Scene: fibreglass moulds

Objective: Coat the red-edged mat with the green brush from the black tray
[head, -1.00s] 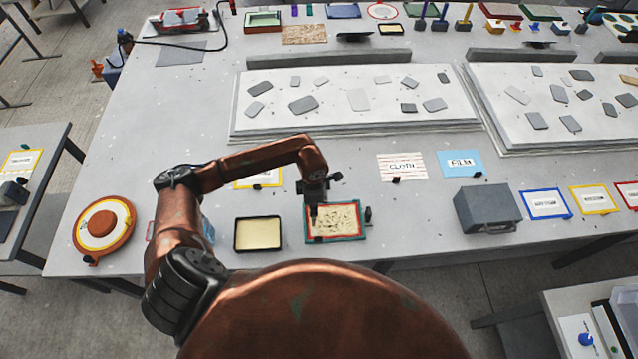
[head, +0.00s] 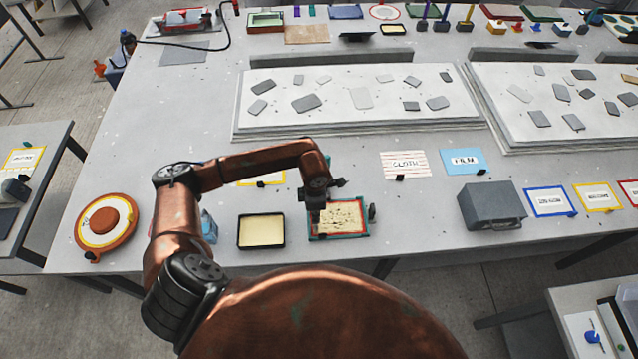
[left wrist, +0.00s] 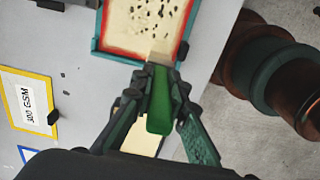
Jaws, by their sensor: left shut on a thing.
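The red-edged mat (head: 341,217) lies in a teal frame near the table's front edge. It is cream with dark specks, and it also shows at the top of the left wrist view (left wrist: 130,38). My left gripper (head: 315,210) is over the mat's left part. In the left wrist view my gripper (left wrist: 160,84) is shut on the green brush (left wrist: 159,108). The brush's pale bristles (left wrist: 161,58) overlap the mat's border; I cannot tell whether they touch it. The black tray (head: 262,248) with a cream filling stands left of the mat. My right gripper is out of view.
A grey box (head: 492,206) stands to the right. An orange round container (head: 106,222) is at the far left. A white slab (head: 350,115) with several grey pieces lies behind. Clear table lies between the mat and the grey box.

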